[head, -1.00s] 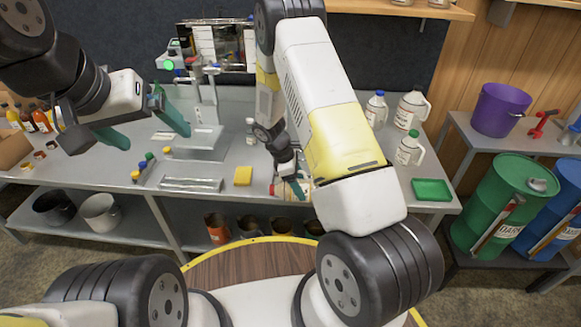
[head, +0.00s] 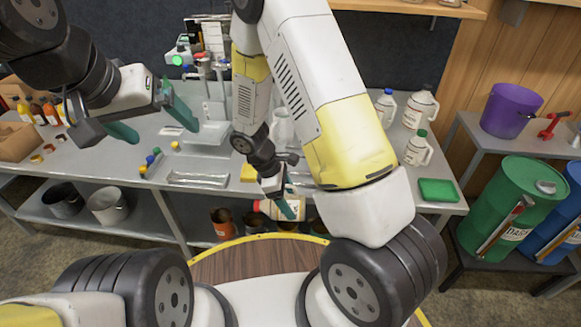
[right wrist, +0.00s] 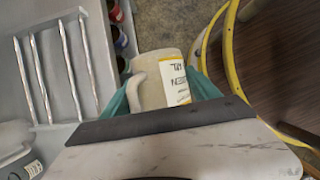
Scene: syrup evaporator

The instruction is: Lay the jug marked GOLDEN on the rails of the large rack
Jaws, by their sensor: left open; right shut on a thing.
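My right gripper (head: 284,200) is shut on a white jug (head: 267,206), low in front of the table's front edge. In the right wrist view the jug (right wrist: 152,84) lies between the teal fingers (right wrist: 162,92). A metal rack (head: 198,179) with rails lies on the table, left of the jug. Its rails (right wrist: 59,74) show clearly in the right wrist view, apart from the jug. My left gripper (head: 157,122) is open and empty above the table's left part.
More white jugs (head: 415,148) stand at the table's right, near a green tray (head: 437,190). A yellow sponge-like block (head: 248,173) is right of the rack. Pots (head: 108,205) and cans stand on the lower shelf. My right arm hides part of the table.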

